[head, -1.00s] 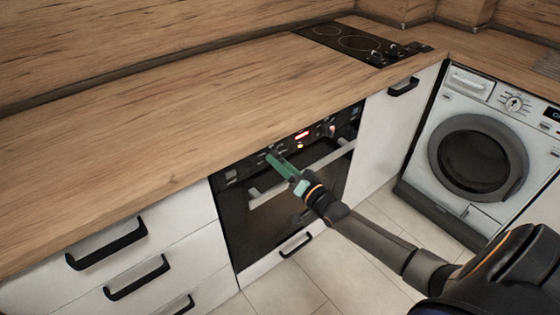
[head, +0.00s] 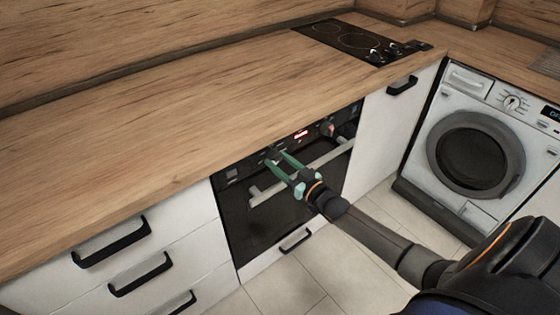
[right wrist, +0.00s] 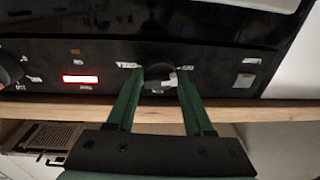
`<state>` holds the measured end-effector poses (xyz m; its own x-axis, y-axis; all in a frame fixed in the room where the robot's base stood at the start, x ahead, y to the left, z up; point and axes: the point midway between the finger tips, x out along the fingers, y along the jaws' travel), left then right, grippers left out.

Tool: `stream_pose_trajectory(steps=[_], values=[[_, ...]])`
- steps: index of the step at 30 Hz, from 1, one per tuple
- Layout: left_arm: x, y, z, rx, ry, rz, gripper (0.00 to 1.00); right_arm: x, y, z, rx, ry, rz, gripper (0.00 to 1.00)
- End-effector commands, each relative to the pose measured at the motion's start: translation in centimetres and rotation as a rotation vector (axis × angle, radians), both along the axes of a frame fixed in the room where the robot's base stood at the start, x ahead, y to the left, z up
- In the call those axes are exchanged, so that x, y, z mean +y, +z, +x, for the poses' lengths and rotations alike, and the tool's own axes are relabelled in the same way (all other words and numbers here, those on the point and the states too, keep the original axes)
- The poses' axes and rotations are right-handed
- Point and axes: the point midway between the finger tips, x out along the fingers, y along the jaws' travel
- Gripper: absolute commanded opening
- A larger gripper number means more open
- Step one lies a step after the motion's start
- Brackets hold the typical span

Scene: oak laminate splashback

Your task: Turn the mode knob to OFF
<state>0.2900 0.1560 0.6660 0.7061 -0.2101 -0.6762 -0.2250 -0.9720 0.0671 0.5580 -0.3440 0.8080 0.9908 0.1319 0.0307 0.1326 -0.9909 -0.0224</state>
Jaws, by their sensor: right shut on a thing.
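The oven's control panel (head: 240,170) runs along the top of the built-in oven, below the worktop edge. A dark round knob (right wrist: 160,78) on it, with a pale mark, sits between the two green fingers of my right gripper (right wrist: 160,84) in the right wrist view. The fingers are shut on it, one on each side. In the head view my right gripper (head: 274,156) reaches the panel left of the red display (head: 301,134). Small pale labels surround the knob, too blurred to read. My left gripper is not in view.
A second knob (head: 327,128) sits right of the display. The oven door handle (head: 300,170) runs just below the panel. The worktop (head: 160,130) above is clear up to the hob (head: 360,40). A washing machine (head: 470,150) stands at the right.

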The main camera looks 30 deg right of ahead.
Motion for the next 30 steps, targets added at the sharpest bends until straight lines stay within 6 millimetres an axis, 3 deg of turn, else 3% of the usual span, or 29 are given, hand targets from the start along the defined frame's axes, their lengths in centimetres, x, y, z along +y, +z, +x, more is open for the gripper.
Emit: stream_pose_trajectory(steps=[15,16,23,30], values=[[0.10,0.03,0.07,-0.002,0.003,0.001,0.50,-0.10,-0.13,-0.04,0.001,-0.002,-0.020,0.00],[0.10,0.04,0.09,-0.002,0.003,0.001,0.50,-0.10,-0.13,-0.05,0.001,-0.002,-0.020,0.55],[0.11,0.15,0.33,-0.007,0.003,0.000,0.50,-0.07,-0.05,-0.02,0.000,-0.002,-0.018,0.80],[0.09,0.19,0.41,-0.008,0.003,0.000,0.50,-0.04,0.00,-0.03,-0.001,-0.001,-0.017,0.80]])
